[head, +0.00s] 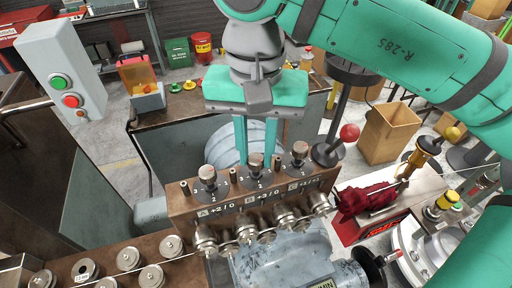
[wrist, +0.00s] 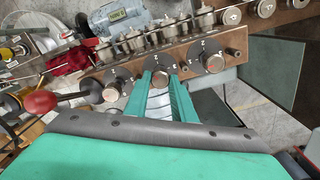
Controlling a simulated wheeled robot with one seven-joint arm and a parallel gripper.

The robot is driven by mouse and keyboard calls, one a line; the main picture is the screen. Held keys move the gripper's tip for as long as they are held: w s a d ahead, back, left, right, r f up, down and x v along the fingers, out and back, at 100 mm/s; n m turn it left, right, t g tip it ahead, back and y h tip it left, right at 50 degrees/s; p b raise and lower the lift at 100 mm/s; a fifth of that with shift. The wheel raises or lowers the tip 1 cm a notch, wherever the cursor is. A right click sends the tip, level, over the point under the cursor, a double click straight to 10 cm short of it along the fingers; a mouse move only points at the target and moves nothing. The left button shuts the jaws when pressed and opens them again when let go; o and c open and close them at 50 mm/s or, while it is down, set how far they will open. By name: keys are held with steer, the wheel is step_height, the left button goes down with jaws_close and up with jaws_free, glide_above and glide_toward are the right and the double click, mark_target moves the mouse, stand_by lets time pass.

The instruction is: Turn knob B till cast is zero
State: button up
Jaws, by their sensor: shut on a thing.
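Knob B (head: 255,161) is the middle of three round metal knobs on a brown block (head: 180,206). The label under it seems to read "B +3/0". My gripper (head: 256,150) comes down from above with one teal finger on each side of knob B and is shut on it. Knob A (head: 208,175) stands to the left and knob C (head: 299,151) to the right in the head view, both clear of the fingers.
Wire rollers (head: 247,228) line the block's front, with a wire running through them. A red ball-ended lever (head: 349,133) stands right of the block, near a dark red cloth (head: 365,200). A button box (head: 62,75) is at upper left.

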mark_target(257, 158)
steer(key=m, duration=0.6)
steer(key=shift+d, duration=0.1)
steer(key=m, duration=1.2)
steer(key=shift+s+r+m, duration=0.1)
steer(key=shift+m, duration=0.3)
steer(key=m, duration=0.5)
steer(key=o, duration=1.1)
steer(key=shift+c, duration=0.2)
steer(key=shift+r, duration=3.7)
